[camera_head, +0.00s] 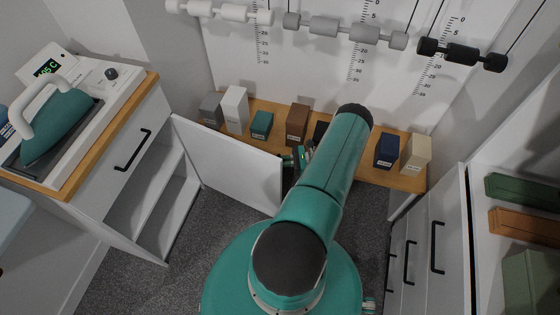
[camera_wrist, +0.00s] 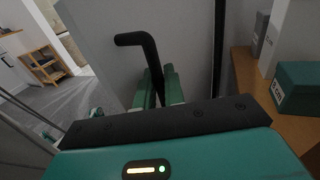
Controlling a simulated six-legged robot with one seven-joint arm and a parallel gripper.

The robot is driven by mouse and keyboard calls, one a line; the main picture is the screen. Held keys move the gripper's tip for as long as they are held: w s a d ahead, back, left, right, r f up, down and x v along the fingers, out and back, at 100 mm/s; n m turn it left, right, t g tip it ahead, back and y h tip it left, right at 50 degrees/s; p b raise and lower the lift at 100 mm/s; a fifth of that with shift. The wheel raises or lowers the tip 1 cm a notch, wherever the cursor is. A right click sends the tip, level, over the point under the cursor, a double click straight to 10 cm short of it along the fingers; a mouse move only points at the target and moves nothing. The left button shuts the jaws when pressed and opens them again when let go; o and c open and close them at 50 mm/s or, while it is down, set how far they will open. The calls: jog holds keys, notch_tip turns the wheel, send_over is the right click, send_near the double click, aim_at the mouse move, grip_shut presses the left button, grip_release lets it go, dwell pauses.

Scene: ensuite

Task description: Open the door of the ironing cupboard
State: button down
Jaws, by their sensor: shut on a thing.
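The ironing cupboard (camera_head: 124,178) stands at the left under a wooden top. Its white door (camera_head: 228,165) is swung wide open, and the shelved inside shows. My gripper (camera_head: 302,157) is at the free edge of the door, partly hidden behind my arm. In the wrist view, the green fingers of my gripper (camera_wrist: 159,88) are shut on the black bar handle (camera_wrist: 136,40) of the door panel (camera_wrist: 187,35). The handle's lower part is hidden by the fingers and the gripper body.
A teal iron (camera_head: 57,127) stands on the cupboard top. A wooden shelf (camera_head: 275,117) with several small boxes runs along the back, close behind the door. White drawers (camera_head: 418,245) with black handles are at the right. Grey carpet (camera_head: 200,255) is clear at the lower left.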

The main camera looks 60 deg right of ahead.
dwell(0.5)
jog(key=c, duration=1.9)
grip_release()
jog(key=v, duration=1.3)
jog(key=shift+s+d, duration=0.3)
jog(key=shift+a, duration=0.1)
